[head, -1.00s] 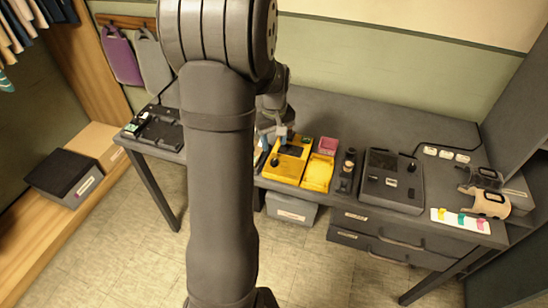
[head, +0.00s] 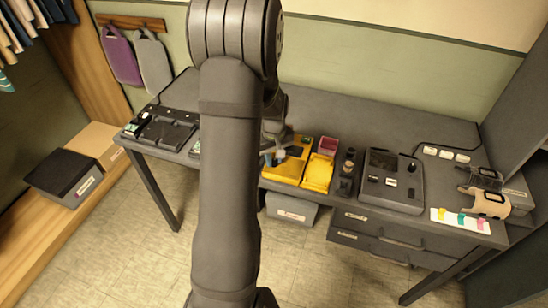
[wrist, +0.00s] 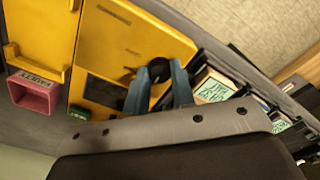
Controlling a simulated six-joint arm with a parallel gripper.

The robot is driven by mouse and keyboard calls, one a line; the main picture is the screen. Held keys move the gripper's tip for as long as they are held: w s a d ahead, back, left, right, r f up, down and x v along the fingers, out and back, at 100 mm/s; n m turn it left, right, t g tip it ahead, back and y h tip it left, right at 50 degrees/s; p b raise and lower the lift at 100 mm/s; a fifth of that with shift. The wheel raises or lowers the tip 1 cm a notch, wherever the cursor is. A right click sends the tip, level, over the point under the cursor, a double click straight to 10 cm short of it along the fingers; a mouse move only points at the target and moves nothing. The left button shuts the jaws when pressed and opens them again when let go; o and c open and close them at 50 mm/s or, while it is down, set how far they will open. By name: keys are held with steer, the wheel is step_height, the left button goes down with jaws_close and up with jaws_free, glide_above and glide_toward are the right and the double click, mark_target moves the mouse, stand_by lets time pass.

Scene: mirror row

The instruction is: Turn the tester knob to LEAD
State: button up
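The yellow tester (head: 283,174) lies near the front edge of the bench in the head view, and its yellow face fills much of the wrist view (wrist: 140,45). Its black knob (wrist: 159,69) shows between the two blue fingertips in the wrist view. My gripper (wrist: 160,82) is at the knob, one finger on each side, and looks open; I cannot tell whether the fingers touch it. In the head view my gripper (head: 273,158) is low over the tester and hides the knob. The knob's pointer and position labels are not readable.
A pink box (wrist: 34,94) and an open yellow tray (head: 318,173) are beside the tester. A dark stand (head: 346,177) and a grey device (head: 391,183) stand farther right. Green-labelled items (wrist: 213,88) sit close on the fingers' other side. My arm blocks part of the bench.

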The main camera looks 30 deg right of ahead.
jaws_close()
steer(key=shift+m, duration=0.3)
steer(key=m, duration=0.3)
steer(key=shift+m, duration=0.3)
steer(key=m, duration=0.4)
steer(key=shift+m, duration=0.3)
steer(key=m, duration=0.9)
steer(key=o, duration=0.8)
jaws_free()
